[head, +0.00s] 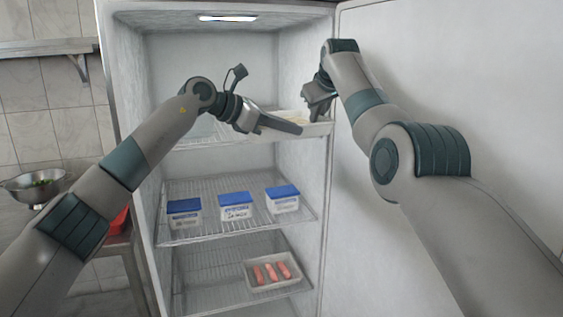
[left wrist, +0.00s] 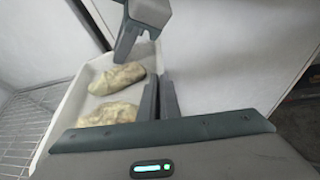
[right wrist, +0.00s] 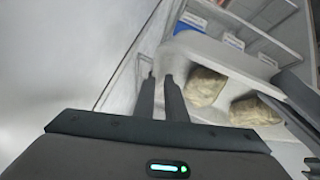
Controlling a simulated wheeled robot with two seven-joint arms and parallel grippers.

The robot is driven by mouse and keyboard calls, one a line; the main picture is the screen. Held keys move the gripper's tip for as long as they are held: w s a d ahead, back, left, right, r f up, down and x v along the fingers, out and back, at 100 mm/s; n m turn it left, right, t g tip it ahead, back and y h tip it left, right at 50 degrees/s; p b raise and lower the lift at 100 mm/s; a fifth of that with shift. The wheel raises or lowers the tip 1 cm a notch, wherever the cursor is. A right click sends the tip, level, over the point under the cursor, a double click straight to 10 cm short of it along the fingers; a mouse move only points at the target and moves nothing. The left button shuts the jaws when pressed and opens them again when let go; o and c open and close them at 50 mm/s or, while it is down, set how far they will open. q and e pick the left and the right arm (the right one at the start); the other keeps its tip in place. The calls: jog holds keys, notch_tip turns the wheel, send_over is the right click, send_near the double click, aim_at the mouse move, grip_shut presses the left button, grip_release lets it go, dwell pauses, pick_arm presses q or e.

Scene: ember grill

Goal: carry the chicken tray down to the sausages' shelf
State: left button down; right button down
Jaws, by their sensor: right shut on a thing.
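The white chicken tray (head: 318,129) is at the upper wire shelf of the open fridge, partly hidden by my grippers. Two pale chicken pieces (left wrist: 118,78) lie in it in the left wrist view. My right gripper (head: 312,108) is shut on the tray's rim at its right end; the tray also shows in the right wrist view (right wrist: 190,42). My left gripper (head: 300,128) is at the tray's near side, its fingers close together on either side of the wall; whether they grip is unclear. The sausages (head: 271,272) lie in a white tray (head: 259,288) on the lower shelf (head: 215,290).
Several blue-lidded tubs (head: 235,206) stand on the middle shelf (head: 190,238). The lower shelf is bare left of the sausages. The fridge door (head: 450,80) stands open at right. A metal bowl (head: 34,187) sits on the counter at left.

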aim_at(322, 133)
pick_arm(q)
jog(key=shift+s+r, duration=0.1)
jog(key=shift+r, duration=0.05)
pick_arm(e)
jog(key=shift+s+d, duration=0.1)
pick_arm(q)
jog(key=shift+f, duration=0.25)
pick_arm(e)
jog(key=shift+f, duration=0.25)
jog(key=shift+s+d, duration=0.1)
jog(key=shift+s, duration=0.05)
pick_arm(q)
jog(key=shift+s+f, duration=0.25)
jog(key=shift+s, duration=0.35)
pick_arm(e)
jog(key=shift+s+f, duration=0.1)
jog(key=shift+f, duration=0.05)
jog(key=shift+f, duration=0.1)
